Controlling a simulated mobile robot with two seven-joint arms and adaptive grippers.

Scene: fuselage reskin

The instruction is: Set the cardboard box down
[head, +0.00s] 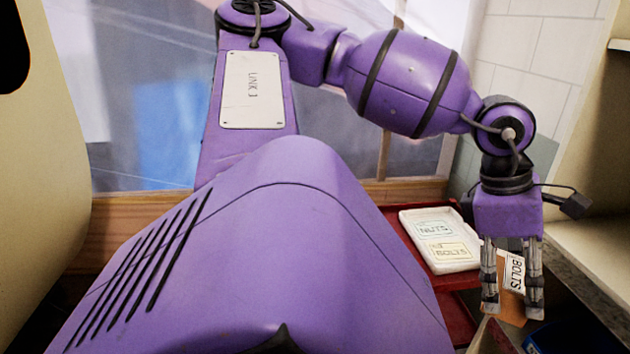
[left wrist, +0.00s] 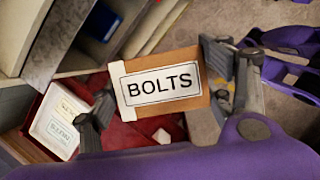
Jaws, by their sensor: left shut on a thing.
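The cardboard box (head: 513,308) is brown with a white BOLTS label. My left gripper (head: 512,300) points down at the right of the head view, its two fingers on either side of the box. In the left wrist view the box (left wrist: 190,58) sits between the fingers of the left gripper (left wrist: 172,98), label facing the camera, slightly tilted in the picture. The gripper is shut on it. The box hides part of what lies beneath; I cannot tell its height above the red surface. My right gripper is not in view.
A white tray (head: 475,262) with NUTS and BOLTS labels lies on a red cart (head: 458,301), left of the box. The left wrist view shows red surface (left wrist: 128,140) below the box and a small white object (left wrist: 161,136). Shelving (head: 590,247) stands close at right.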

